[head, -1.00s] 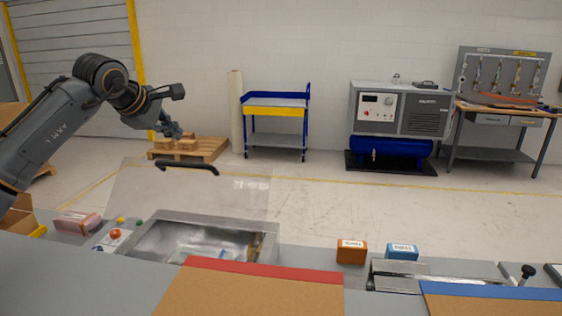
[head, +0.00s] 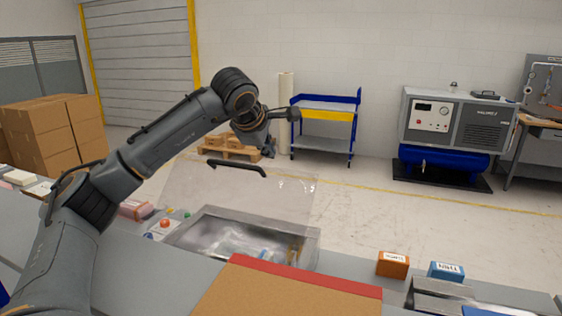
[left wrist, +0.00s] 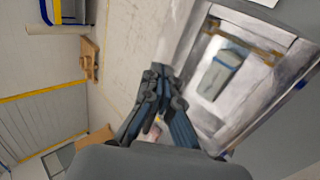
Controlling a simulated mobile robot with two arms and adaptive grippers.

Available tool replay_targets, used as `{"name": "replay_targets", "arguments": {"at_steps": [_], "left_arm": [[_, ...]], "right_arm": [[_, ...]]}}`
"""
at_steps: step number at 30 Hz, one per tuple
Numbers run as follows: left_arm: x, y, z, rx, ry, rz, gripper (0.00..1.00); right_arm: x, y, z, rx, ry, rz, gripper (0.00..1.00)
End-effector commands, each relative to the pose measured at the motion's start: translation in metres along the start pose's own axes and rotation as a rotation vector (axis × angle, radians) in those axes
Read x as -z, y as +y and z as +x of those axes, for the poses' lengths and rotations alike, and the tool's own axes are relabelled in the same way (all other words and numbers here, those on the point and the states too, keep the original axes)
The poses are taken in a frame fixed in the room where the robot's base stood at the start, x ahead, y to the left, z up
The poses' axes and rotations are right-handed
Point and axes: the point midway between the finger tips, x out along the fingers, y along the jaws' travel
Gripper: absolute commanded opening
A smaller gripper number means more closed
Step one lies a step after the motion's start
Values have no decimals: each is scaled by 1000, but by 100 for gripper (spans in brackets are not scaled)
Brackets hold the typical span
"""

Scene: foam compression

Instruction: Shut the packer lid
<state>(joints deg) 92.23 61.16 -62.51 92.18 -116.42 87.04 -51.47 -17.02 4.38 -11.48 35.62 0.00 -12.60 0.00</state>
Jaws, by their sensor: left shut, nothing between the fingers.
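The packer (head: 312,240) is a grey metal chamber set in the bench. Its clear lid (head: 290,200) stands raised at the back, with a black handle (head: 238,168) along its top edge. A wrapped item (head: 240,245) lies in the chamber; it also shows in the left wrist view (left wrist: 218,72). My left gripper (head: 268,150) is shut and empty. In the head view it appears just above the handle, apart from it. In the left wrist view the fingers (left wrist: 158,82) are together, beside the chamber. My right gripper is not in view.
A brown board with a red edge (head: 290,292) stands in front of the packer. Orange (head: 393,265) and blue (head: 446,271) boxes sit to the right. Red and green buttons (head: 165,223) are at the packer's left. Open floor lies behind the bench.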

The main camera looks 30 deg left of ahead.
Motion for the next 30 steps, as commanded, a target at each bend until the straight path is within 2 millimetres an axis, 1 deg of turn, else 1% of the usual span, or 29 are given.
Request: {"name": "replay_targets", "arguments": {"at_steps": [1,6,9,13,15,19,30], "left_arm": [[0,2,9,6,2,0,0],[0,2,45,5,1,1,0],[0,3,62,5,1,1,0],[0,2,80,3,1,1,0],[-1,2,86,1,-1,1,0],[0,1,93,0,-1,1,0],[0,0,97,0,-1,1,0]], "right_arm": [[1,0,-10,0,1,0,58],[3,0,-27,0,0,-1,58],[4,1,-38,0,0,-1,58],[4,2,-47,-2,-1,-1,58],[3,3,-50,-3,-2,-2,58],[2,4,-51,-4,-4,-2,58],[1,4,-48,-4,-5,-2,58]]}}
